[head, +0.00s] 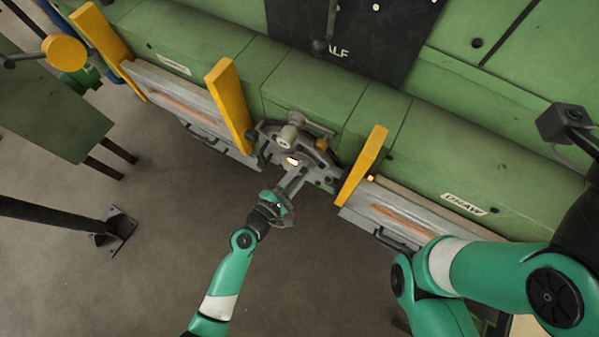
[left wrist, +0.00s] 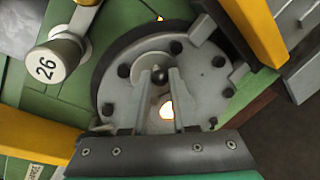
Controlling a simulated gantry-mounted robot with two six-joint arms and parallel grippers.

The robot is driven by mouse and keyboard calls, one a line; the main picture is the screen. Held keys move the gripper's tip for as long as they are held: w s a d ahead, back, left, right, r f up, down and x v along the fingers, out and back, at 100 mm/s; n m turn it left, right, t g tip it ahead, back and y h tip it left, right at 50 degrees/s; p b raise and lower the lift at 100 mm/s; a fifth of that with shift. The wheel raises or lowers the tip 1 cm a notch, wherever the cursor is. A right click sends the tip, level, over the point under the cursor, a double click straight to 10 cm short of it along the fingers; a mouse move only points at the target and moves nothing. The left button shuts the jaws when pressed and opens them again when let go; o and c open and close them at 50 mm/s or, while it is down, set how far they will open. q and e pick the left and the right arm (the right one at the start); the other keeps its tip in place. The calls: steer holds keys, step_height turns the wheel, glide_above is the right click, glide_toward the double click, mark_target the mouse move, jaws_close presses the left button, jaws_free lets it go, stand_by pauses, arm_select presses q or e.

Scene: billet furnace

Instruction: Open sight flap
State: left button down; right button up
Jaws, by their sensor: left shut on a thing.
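The sight port is a round grey bolted flange (head: 318,160) on the front of the green furnace, between two yellow posts. It fills the middle of the left wrist view (left wrist: 120,90). The sight flap (left wrist: 147,65) is a small grey plate with a dark ball knob (left wrist: 159,75). An orange-white glowing hole (left wrist: 167,108) shows below the knob, so the flap stands at least partly clear of it. My left gripper (head: 297,173) reaches up to the port, its two fingers shut on the knob.
A pale cylinder marked 26 (left wrist: 55,62) stands close beside the flange. Yellow posts (head: 230,105) and (head: 361,165) flank the port. Grey trays with orange-brown bars (head: 185,108) lie on both sides. Open floor lies in front.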

stand_by(0.4)
arm_select(q)
steer(key=c, duration=0.7)
jaws_free()
steer(key=p+v, duration=0.1)
steer(key=v, duration=1)
steer(key=shift+s+a, duration=0.25)
steer(key=shift+a, duration=0.05)
steer(key=shift+w+r, duration=0.1)
